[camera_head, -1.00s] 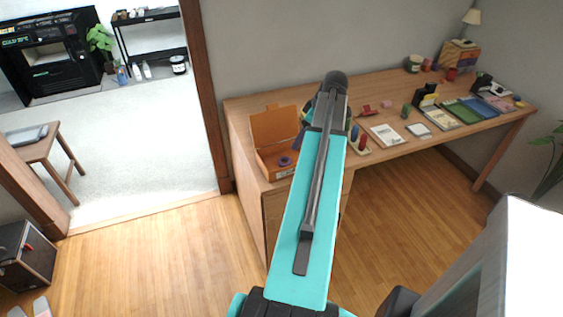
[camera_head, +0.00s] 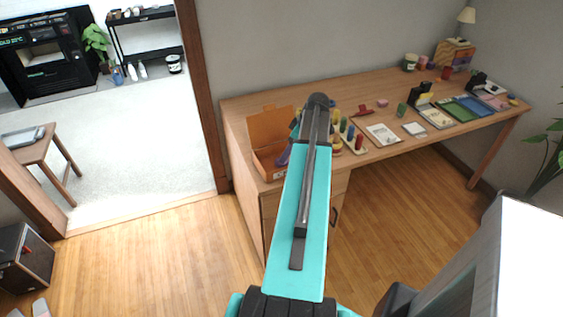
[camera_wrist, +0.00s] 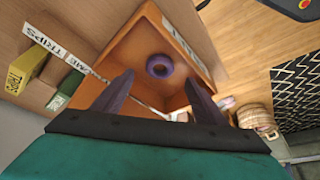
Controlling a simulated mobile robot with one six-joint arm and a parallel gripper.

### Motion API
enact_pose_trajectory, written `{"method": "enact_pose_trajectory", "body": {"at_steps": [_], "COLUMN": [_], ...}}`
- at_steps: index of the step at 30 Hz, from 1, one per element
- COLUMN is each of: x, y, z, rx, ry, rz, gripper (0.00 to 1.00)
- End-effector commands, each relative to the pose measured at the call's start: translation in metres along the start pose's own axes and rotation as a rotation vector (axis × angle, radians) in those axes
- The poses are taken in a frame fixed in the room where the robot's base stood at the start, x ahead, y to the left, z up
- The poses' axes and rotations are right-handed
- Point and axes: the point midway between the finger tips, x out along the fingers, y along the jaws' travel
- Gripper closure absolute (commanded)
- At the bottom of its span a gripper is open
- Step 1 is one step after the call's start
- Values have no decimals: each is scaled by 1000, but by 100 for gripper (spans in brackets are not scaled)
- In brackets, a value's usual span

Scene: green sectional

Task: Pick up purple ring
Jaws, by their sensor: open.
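The purple ring (camera_wrist: 159,66) lies inside the open orange box (camera_wrist: 200,62) in the wrist view, with its hole facing the camera. My gripper (camera_wrist: 160,77) is open, its two dark purple fingers spread on either side of the ring in the picture. The fingers look apart from the ring, and nothing is between them. In the head view, the orange box (camera_head: 271,128) stands on the left end of the desk with its lid raised. My arm covers the box's right part, and I cannot make out the ring clearly there.
The wooden desk (camera_head: 375,92) holds a peg board (camera_head: 352,145), papers (camera_head: 383,134) and several small items to the right of the box. The box's raised lid and walls surround the ring. Open floor (camera_head: 160,255) lies to the left of the desk.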

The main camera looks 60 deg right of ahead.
Motion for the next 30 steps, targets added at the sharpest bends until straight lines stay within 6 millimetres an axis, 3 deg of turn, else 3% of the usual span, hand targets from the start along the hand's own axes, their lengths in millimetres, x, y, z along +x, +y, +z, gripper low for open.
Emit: {"method": "enact_pose_trajectory", "body": {"at_steps": [19, 30], "x": [11, 40], "y": [0, 0], "z": [-1, -1], "rx": [-1, -2], "ry": [0, 0], "rz": [-1, -2], "gripper": [34, 34]}}
